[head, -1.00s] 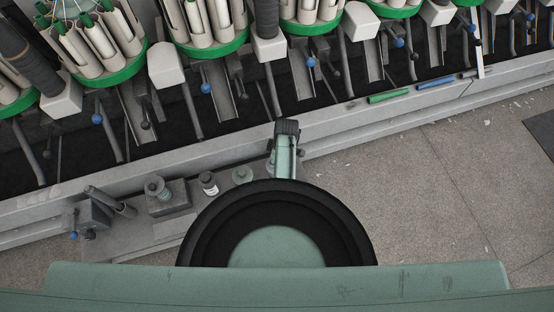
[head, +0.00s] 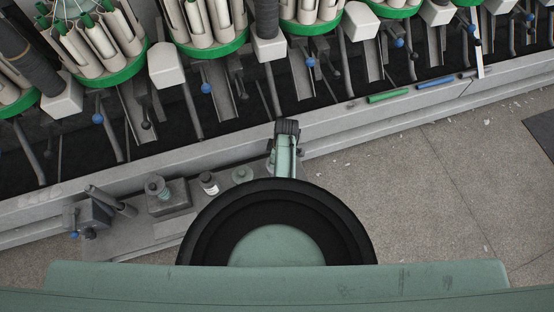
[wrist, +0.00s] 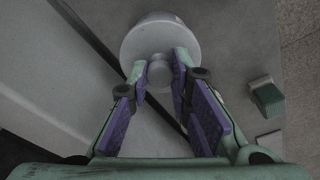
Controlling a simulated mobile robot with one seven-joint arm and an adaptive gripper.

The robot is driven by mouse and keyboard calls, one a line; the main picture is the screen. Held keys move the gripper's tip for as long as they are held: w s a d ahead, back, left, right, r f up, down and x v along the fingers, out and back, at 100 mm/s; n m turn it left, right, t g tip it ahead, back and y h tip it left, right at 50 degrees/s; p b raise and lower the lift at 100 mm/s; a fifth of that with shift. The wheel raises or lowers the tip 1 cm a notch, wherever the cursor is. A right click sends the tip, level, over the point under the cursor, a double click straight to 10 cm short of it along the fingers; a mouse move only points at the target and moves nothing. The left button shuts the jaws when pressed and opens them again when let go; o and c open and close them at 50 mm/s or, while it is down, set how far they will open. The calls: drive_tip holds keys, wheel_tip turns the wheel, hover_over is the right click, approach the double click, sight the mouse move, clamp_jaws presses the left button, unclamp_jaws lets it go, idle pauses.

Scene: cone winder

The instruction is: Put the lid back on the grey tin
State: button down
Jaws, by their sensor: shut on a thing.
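A round pale grey lid (wrist: 134,46) with a knob (wrist: 160,73) shows at the top of the wrist view. My gripper (wrist: 162,70) has its purple-padded fingers on either side of the knob and is shut on it. A pale rounded form (wrist: 160,17) shows at the lid's far edge; I cannot tell whether it is the grey tin or part of the lid. I cannot pick out the tin or the lid in the head view, where my own arm hides the area around my gripper.
In the head view a grey machine ledge (head: 385,132) runs across, with green (head: 388,97) and blue (head: 435,82) tools on it. A small labelled bottle (head: 208,183) and a metal block (head: 168,197) stand left of my arm. A green block (wrist: 266,97) lies right in the wrist view.

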drive_tip(key=c, duration=1.4)
unclamp_jaws()
drive_tip(key=shift+o, duration=0.3)
drive_tip(key=o, duration=0.4)
drive_tip(key=shift+r+p, duration=3.25)
drive_tip(key=shift+r, duration=0.3)
clamp_jaws()
